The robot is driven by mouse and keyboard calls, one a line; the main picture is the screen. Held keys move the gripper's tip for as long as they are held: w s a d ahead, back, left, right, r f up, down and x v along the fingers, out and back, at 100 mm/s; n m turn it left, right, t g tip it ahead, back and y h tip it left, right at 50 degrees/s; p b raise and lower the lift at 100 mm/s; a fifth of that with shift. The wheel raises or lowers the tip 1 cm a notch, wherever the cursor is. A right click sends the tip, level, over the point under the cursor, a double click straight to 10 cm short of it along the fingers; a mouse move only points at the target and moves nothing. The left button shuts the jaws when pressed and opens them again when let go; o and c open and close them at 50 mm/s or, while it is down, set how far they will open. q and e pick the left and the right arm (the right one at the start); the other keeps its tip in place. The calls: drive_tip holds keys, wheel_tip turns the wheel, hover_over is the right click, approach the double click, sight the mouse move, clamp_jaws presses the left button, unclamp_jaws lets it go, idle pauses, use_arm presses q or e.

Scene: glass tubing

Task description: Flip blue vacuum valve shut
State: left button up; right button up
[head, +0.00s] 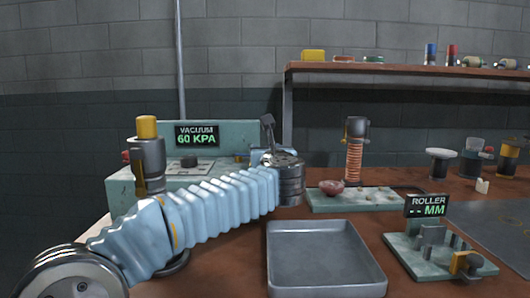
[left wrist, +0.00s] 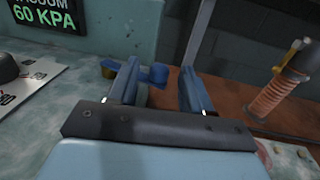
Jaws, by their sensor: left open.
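The blue vacuum valve (left wrist: 153,75) shows in the left wrist view, low beside the vacuum unit, with a brass piece (left wrist: 108,70) at its left. My left gripper (left wrist: 162,84) is open, and the valve appears between its two fingers, nearer the left one. I cannot tell whether the finger touches it. In the head view my left arm reaches in front of the pale green vacuum unit (head: 236,134), whose display (head: 196,135) reads 60 KPA. My left wrist largely hides the valve area there. My right gripper is not in view.
An empty grey metal tray (head: 322,262) lies in front of my left wrist. A coil post (head: 355,150) on a green base stands to the right, with the roller unit (head: 440,250) nearer. A shelf (head: 410,68) runs along the back wall.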

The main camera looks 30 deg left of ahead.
use_arm(q)
drive_tip(key=b+v, duration=0.1)
drive_tip(key=v, duration=0.8)
drive_tip(key=shift+s, duration=0.15)
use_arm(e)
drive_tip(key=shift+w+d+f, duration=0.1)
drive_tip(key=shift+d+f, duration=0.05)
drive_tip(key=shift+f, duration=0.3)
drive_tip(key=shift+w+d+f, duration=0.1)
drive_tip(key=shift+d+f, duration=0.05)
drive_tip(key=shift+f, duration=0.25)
use_arm(q)
drive_tip(key=shift+d, duration=0.1)
drive_tip(key=w+d+m+g+y+p, duration=0.1)
drive_tip(key=d+m+g+y, duration=0.15)
drive_tip(key=m, duration=1.35)
drive_tip(key=w+d+m+g+y+p, duration=0.1)
drive_tip(key=d+m+g+y, duration=0.15)
drive_tip(key=m, duration=1.25)
drive_tip(key=x, duration=1.3)
drive_tip(key=shift+w+f+g+h, duration=0.2)
drive_tip(key=shift+f+g+h, duration=0.1)
drive_tip(key=shift+f, duration=0.1)
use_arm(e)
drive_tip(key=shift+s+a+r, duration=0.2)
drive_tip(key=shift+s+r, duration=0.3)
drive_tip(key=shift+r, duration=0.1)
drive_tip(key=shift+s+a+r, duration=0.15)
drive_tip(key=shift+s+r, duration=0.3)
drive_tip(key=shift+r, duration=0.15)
